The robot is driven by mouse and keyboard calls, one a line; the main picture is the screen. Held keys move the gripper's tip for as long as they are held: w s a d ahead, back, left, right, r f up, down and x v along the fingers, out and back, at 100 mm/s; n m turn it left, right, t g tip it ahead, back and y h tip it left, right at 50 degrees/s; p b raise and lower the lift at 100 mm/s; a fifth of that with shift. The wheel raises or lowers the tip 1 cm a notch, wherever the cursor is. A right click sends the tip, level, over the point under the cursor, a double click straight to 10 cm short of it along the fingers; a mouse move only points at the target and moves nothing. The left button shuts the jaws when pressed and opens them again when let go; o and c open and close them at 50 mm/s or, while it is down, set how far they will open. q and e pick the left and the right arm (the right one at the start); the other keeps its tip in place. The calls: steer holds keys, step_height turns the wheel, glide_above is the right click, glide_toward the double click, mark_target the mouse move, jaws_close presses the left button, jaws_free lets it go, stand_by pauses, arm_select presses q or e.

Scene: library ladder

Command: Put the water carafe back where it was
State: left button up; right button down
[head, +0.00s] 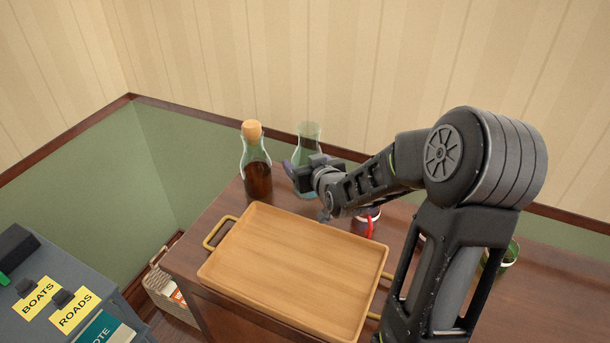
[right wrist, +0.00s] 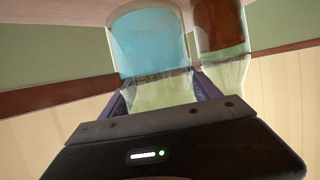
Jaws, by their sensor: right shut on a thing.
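The water carafe (head: 308,140) is a clear glass vessel at the back of the wooden sideboard, upright and right of a corked bottle. It holds pale blue water, seen in the right wrist view (right wrist: 150,42). My right gripper (head: 303,177) is shut on the carafe, with its fingers on either side of the glass. The carafe's base is at or very near the sideboard top; I cannot tell if it touches. The arm and gripper hide part of its lower body in the head view. My left gripper is not in view.
The corked bottle (head: 257,178) of brown liquid stands close left of the carafe. A wooden tray (head: 290,275) with handles lies empty in front. A red-handled cup (head: 369,224) and a green cup (head: 508,256) stand to the right. A basket (head: 160,283) is at lower left.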

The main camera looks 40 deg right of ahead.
step_height(320, 180, down, 4)
stand_by(0.5)
steer(key=shift+f, duration=0.2)
steer(key=shift+c, duration=0.7)
jaws_free()
